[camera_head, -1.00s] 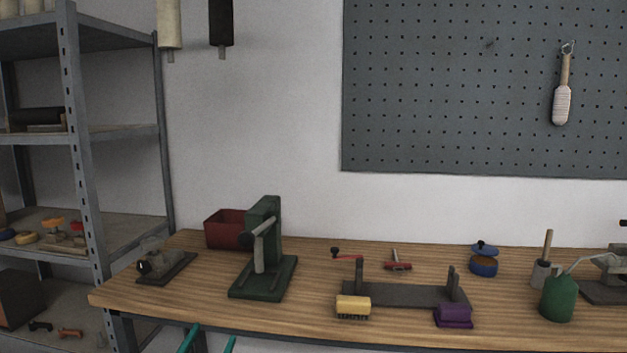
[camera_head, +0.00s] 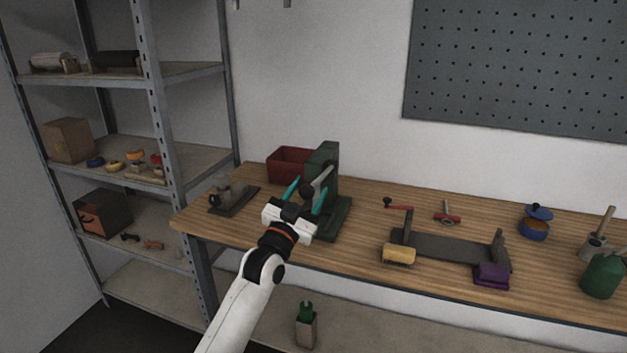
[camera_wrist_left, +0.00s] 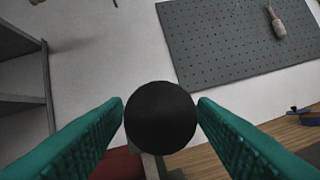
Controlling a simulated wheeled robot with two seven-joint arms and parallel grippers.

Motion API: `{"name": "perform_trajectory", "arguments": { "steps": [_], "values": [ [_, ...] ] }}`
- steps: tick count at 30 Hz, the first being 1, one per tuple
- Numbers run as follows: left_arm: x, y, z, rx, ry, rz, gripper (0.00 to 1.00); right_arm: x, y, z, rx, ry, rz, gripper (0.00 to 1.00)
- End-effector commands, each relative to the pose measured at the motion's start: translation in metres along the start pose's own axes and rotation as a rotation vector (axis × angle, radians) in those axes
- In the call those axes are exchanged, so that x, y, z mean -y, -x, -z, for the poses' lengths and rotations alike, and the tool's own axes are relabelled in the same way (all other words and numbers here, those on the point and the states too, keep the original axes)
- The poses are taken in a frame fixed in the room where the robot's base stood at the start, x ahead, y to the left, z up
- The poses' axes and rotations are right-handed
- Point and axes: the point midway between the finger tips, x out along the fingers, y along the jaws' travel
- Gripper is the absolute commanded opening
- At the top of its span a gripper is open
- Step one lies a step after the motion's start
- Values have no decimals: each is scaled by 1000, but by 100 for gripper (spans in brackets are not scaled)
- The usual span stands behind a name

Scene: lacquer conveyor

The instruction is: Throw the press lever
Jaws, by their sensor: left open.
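The green press (camera_head: 328,158) stands upright on the wooden bench, left of the middle of the head view. Its grey lever (camera_head: 321,178) slants toward me and ends in a dark round knob (camera_head: 306,192). My left gripper (camera_head: 308,187) is at the press's front, with its teal fingers open on either side of the knob. In the left wrist view the black knob (camera_wrist_left: 160,117) fills the gap between the open fingers (camera_wrist_left: 161,105). Little gap shows on either side, and I cannot tell whether they touch it. The gripper hides part of the press base. My right gripper is out of view.
A red bin (camera_head: 287,164) sits behind the press, and a small grey device (camera_head: 230,195) stands to its left. A dark fixture (camera_head: 450,248) with yellow and purple blocks lies to the right. A metal shelf (camera_head: 160,120) stands left of the bench.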

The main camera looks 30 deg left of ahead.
Motion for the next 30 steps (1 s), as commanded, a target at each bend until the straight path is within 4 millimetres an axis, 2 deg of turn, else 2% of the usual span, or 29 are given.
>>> {"name": "perform_trajectory", "arguments": {
  "steps": [1, 6, 17, 26, 30],
  "values": [
    [0, -9, -2, 1, 1, 0, 52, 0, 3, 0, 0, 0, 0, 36],
    [0, -24, 0, 1, 0, 0, 52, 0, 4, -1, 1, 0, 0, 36],
    [0, -27, 0, 0, 0, 1, 51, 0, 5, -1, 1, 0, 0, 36],
    [0, -27, 0, 0, 0, 0, 2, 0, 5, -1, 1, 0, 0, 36],
    [0, -27, 0, 0, 0, 1, 0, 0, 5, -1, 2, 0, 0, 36]
  ]
}}
